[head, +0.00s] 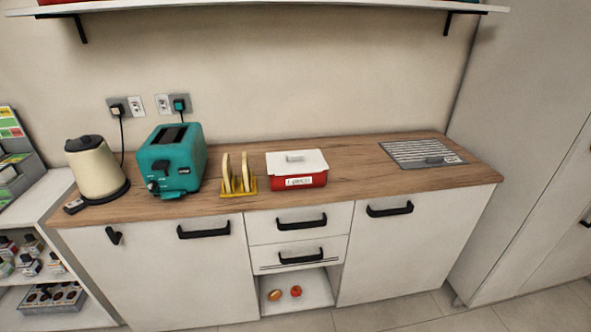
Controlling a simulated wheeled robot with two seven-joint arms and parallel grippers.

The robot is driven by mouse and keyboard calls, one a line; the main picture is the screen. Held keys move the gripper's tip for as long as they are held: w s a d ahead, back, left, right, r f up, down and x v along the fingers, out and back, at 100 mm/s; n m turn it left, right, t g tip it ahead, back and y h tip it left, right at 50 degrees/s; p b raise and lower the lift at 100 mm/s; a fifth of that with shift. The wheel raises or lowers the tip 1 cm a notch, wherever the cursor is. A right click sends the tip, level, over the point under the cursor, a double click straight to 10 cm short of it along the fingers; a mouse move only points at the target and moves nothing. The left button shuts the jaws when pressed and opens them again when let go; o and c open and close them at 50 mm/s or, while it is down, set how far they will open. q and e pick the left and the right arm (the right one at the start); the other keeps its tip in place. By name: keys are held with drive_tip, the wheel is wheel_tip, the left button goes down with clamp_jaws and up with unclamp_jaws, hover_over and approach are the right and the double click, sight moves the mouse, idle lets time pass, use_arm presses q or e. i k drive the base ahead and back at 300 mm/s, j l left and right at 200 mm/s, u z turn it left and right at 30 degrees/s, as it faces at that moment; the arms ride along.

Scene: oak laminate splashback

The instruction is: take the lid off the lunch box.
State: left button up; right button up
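The lunch box (318,181) is a red rectangular box with a white label on its front. It stands on the wooden counter right of the toast rack. The lid appears to sit flat over the box. Neither of my grippers shows in the head view.
A yellow toast rack (238,193) holding bread stands just left of the box. A teal toaster (172,159) and a cream kettle (95,168) stand further left. A striped grey panel (421,153) lies at the right. The counter (354,175) between is clear.

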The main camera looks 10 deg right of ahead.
sight(308, 161)
drive_tip(key=i+l, duration=0.2)
drive_tip(key=i, duration=0.25)
drive_tip(key=i+l, duration=0.25)
drive_tip(key=i, duration=0.2)
drive_tip(key=i+l, duration=0.2)
drive_tip(key=i, duration=0.2)
